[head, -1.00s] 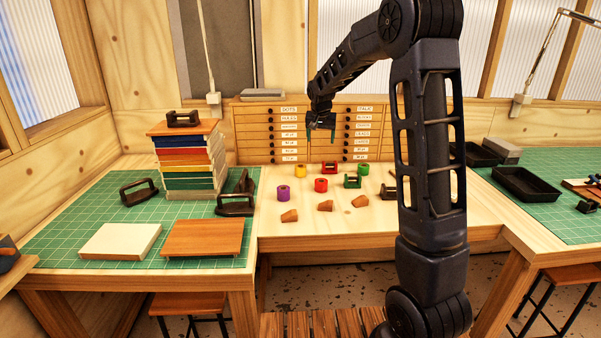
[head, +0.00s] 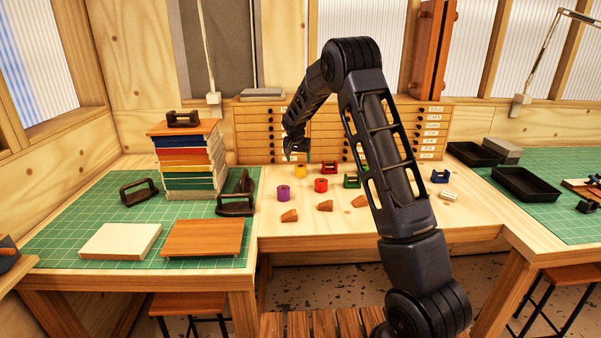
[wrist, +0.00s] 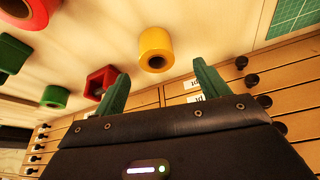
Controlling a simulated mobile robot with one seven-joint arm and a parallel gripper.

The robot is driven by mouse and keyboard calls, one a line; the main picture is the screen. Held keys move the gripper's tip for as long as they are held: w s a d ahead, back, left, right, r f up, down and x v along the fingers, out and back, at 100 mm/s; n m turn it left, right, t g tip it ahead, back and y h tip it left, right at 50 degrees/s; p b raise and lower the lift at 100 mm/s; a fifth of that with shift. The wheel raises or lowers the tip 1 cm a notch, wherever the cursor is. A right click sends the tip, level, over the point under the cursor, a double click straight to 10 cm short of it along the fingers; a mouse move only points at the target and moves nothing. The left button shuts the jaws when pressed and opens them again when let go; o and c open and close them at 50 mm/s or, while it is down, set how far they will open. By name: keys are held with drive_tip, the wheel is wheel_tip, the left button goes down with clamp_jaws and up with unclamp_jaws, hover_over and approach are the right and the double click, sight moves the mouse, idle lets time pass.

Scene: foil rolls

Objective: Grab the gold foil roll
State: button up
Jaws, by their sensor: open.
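The gold foil roll (head: 300,171) is a small yellow-gold cylinder standing on the bare wood of the middle bench, behind the purple roll. In the wrist view the gold roll (wrist: 156,48) shows its round hole and lies beyond the fingertips, between their lines. My gripper (head: 297,155) is just above and behind the roll in the head view. In the wrist view my gripper (wrist: 160,84) has its two green fingers spread apart, with nothing between them. The fingers and the roll are apart.
A purple roll (head: 283,193) and a red roll (head: 321,185) stand close by. A green dispenser (head: 351,181) is to the right. Several brown wedges (head: 325,205) lie in front. A drawer cabinet (head: 262,128) stands behind. A book stack (head: 188,165) is at left.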

sight(300, 166)
drive_tip(key=shift+d+x, duration=0.15)
drive_tip(key=shift+x, duration=1.6)
drive_tip(key=shift+d+x, duration=0.1)
drive_tip(key=shift+x, duration=1.6)
drive_tip(key=shift+c, duration=0.4)
drive_tip(key=c, duration=1)
